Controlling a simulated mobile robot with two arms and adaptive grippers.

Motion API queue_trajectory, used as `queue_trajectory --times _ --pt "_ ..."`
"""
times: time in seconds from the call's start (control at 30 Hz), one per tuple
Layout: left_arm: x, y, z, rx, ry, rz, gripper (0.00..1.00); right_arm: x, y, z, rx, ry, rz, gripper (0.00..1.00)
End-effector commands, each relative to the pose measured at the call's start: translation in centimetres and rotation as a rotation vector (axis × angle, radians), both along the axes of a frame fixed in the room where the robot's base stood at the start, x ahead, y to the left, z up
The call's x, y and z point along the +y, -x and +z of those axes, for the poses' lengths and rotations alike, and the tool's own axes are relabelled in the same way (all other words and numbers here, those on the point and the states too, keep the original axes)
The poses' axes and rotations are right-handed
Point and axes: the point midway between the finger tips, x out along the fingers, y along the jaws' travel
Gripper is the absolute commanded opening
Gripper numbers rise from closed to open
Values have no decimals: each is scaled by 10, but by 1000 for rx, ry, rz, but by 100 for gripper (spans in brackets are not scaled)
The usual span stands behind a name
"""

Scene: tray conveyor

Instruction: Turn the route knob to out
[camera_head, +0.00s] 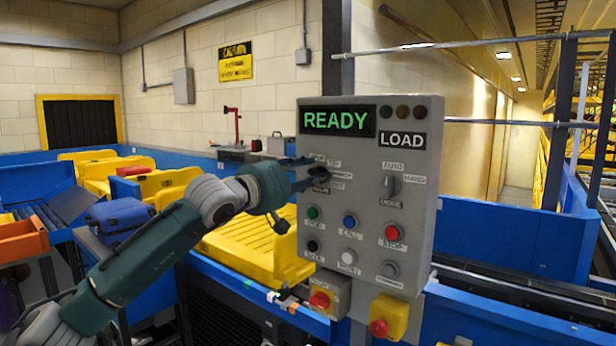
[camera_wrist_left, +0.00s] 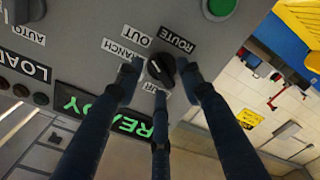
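The control panel (camera_head: 360,275) is a grey box with a lit green READY display (camera_head: 337,121) and a LOAD label. The dark route knob (camera_head: 318,171) sits at its upper left, partly covered by my left gripper (camera_head: 306,173). The left wrist view shows the knob (camera_wrist_left: 161,69) close up, beside ROUTE, OUT and BRANCH labels and another partly hidden one. I cannot tell which label it points to. My left gripper's fingers (camera_wrist_left: 161,78) are spread around the knob, with small gaps visible at its sides. My right gripper is not in view.
The mode knob (camera_head: 391,186) is right of the route knob. Several push buttons, including a green one (camera_head: 313,212), lie below. Yellow trays (camera_head: 250,245) and blue conveyor walls stand behind my left arm.

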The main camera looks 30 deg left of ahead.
Motion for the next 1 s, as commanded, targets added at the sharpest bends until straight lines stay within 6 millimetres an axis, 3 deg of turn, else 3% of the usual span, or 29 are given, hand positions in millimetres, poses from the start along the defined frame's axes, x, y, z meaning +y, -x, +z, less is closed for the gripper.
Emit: queue_trajectory --times 0.17,0.6,1.0 --pt "3 12 -1 1 -2 3 38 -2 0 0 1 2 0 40" --pt "10 77 -1 1 -8 8 38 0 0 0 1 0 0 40" --pt "9 114 1 -2 -5 1 38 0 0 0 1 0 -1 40"
